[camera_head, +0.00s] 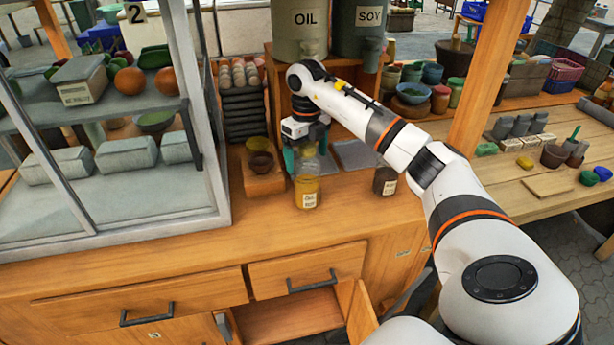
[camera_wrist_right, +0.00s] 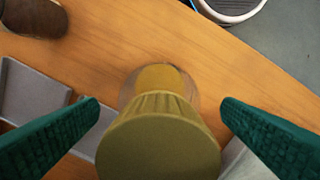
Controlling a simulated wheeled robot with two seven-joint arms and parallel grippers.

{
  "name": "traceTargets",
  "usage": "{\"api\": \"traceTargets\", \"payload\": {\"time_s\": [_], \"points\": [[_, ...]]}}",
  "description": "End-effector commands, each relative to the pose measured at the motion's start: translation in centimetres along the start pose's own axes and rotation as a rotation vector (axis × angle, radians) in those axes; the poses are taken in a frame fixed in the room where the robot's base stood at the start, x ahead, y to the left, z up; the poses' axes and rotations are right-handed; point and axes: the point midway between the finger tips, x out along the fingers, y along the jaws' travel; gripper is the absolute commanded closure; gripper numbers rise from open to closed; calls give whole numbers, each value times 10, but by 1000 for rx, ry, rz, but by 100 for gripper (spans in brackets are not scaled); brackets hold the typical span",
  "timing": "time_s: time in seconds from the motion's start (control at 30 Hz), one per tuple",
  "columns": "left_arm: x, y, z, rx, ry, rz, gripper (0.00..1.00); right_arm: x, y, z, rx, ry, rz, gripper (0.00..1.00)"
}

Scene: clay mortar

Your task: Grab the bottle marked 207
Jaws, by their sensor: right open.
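A bottle of yellow liquid (camera_head: 307,192) with a white label stands upright on the wooden counter; the label's marking is too small to read. My right gripper (camera_head: 306,153) is above it with teal fingers pointing down around its top. In the right wrist view, the bottle's round olive-yellow cap (camera_wrist_right: 158,150) sits between the two open fingers of the gripper (camera_wrist_right: 160,103), with a visible gap on both sides. A dark bottle (camera_head: 385,181) with a pale label stands to the right; a dark round shape (camera_wrist_right: 35,18) shows at the wrist view's upper left. My left gripper is out of view.
A wooden holder with small bowls (camera_head: 262,180) stands left of the yellow bottle. Grey trays (camera_head: 355,154) lie behind. A glass display case (camera_head: 110,225) stands at left, and large OIL (camera_head: 299,35) and SOY (camera_head: 360,38) containers stand at the back. The counter's front is clear.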

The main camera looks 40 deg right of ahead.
Motion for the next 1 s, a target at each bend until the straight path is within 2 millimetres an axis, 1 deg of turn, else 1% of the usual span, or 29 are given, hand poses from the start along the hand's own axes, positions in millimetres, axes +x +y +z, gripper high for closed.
{"api": "traceTargets", "payload": {"time_s": [0.03, 0.13, 0.23, 0.4, 0.43, 0.83, 0.87, 1.0], "points": [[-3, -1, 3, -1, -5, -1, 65, 8, 0, 1, 0, -4, -1, 12], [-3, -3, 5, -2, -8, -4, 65, 18, 0, 0, 1, -2, -1, 12], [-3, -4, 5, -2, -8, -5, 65, 22, 0, 0, 1, 0, 0, 12], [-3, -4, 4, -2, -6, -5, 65, 22, 0, 0, 1, 1, 0, 12], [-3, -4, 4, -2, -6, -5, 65, 22, 0, 0, 1, 1, 0, 14], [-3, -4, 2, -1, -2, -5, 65, 22, 0, 0, 1, 0, -1, 79], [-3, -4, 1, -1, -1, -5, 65, 22, 0, 0, 1, 0, -1, 83], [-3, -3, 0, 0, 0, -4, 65, 21, 0, 0, 1, 2, -1, 83]]}}
